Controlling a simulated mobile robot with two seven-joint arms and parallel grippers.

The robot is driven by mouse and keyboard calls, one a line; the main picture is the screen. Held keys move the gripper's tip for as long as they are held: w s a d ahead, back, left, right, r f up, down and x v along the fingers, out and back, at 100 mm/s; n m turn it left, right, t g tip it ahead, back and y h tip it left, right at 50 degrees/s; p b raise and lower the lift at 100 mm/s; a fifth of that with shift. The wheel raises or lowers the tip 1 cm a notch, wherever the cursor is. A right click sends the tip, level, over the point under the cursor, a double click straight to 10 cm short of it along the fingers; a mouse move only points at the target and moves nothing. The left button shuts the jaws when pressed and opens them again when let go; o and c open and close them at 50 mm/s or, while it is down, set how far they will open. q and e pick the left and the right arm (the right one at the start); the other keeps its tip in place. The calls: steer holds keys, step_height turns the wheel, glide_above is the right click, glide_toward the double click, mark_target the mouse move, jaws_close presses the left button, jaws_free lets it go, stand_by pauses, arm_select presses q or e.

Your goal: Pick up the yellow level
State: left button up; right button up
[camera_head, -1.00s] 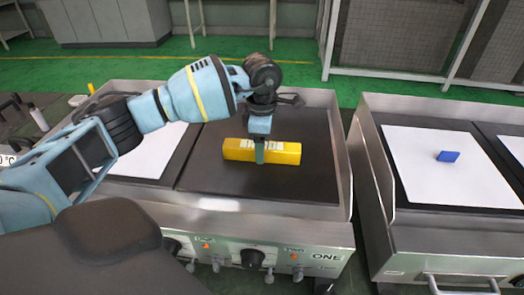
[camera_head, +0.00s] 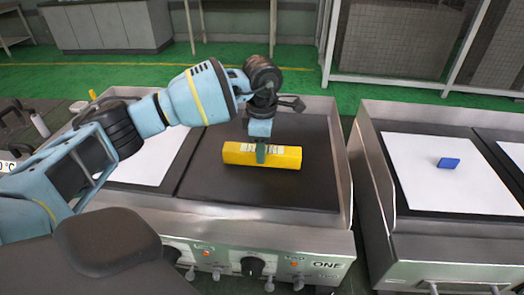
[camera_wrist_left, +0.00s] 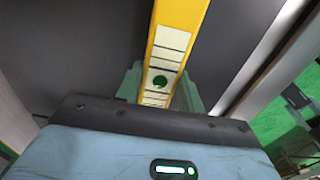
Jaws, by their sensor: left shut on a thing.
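The yellow level (camera_head: 285,157) is a long yellow bar with pale markings on top. It lies across the picture over the dark right-hand plate of the near griddle in the head view; I cannot tell whether it touches the plate. My left gripper (camera_head: 261,153) comes down from above and is shut on the level near its middle. The left wrist view shows the level (camera_wrist_left: 180,25) running up between the green fingers (camera_wrist_left: 160,90), with a round green vial between them. The fingers hide part of its sides. My right gripper is not in view.
The level is over a dark griddle plate (camera_head: 215,188) with raised metal walls. A white sheet (camera_head: 150,160) lies on the left half. A second griddle at right holds a white sheet (camera_head: 425,185) with a blue block (camera_head: 448,163).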

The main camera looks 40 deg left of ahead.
arm_select(q)
step_height(320, 180, up, 3)
steer(key=shift+f, duration=0.2)
steer(key=s+d, duration=0.3)
steer(key=d, duration=0.4)
steer(key=s+d+r, duration=0.1)
steer(key=s+d, duration=0.3)
steer(key=d, duration=0.3)
steer(key=shift+d+r, duration=0.15)
steer(key=shift+d, duration=0.05)
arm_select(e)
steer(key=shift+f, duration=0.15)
arm_select(q)
steer(key=shift+s, duration=0.15)
